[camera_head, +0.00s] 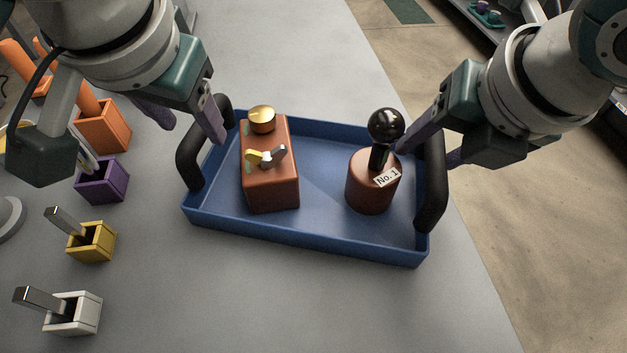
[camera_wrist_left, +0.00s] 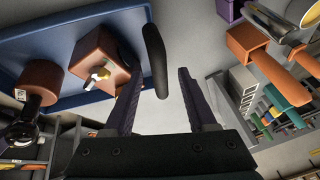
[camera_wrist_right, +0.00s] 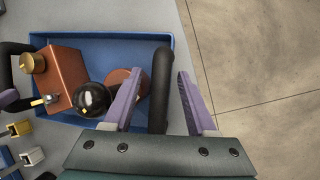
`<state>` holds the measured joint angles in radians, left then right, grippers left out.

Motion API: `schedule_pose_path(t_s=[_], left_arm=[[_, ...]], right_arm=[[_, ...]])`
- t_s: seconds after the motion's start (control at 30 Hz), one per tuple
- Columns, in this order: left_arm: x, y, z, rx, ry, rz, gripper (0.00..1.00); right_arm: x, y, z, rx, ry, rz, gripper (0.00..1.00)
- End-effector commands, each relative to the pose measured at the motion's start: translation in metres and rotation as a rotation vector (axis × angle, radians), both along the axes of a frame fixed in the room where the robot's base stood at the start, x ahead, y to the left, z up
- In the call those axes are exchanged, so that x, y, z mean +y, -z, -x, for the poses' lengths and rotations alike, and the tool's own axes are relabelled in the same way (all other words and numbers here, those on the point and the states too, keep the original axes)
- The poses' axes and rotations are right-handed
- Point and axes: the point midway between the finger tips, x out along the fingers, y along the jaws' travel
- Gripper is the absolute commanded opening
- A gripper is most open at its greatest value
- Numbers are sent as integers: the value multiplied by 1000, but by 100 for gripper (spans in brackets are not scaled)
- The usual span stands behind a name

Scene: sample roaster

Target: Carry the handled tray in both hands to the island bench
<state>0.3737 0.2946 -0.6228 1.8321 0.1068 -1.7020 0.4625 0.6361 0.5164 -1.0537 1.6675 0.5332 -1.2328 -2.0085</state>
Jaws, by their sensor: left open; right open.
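The blue tray (camera_head: 320,239) lies on the grey bench top, with a black handle at each short end. The left handle (camera_head: 190,158) also shows in the left wrist view (camera_wrist_left: 155,58). The right handle (camera_head: 432,190) also shows in the right wrist view (camera_wrist_right: 160,90). My left gripper (camera_head: 185,120) is open, its fingers on either side of the left handle. My right gripper (camera_head: 428,152) is open, its fingers on either side of the right handle. Neither is closed on its handle. The tray carries a copper box (camera_head: 270,185) with a brass knob and a copper cylinder (camera_head: 366,183) with a black ball.
Left of the tray stand several small holders: orange (camera_head: 108,130), purple (camera_head: 103,182), yellow (camera_head: 92,243) and white (camera_head: 75,315), some with scoops in them. The bench's right edge (camera_head: 490,290) runs close to the tray. Open floor (camera_head: 540,220) lies beyond it.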

Motion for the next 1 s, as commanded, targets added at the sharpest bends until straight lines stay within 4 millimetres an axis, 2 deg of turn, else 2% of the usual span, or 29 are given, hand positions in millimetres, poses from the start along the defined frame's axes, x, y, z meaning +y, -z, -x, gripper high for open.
schedule_pose_path(t_s=[0.2, 0.37, 0.47, 0.8, 1.0], left_arm=[[-5, -30, 12, -3, 1, 1, 57], [-5, -36, 16, 0, 0, 0, 57], [-5, -36, 16, 0, 0, -1, 57], [-5, -36, 16, 0, 0, -1, 57], [-5, -36, 16, 0, 0, -1, 57]], right_arm=[[0, 0, 0, 0, 0, 0, 57], [-1, -7, 2, -2, 0, -2, 57], [-2, -19, 7, -3, -3, -2, 57], [-12, -83, 36, -6, -2, -1, 57], [-15, -105, 46, -2, -1, 1, 57]])
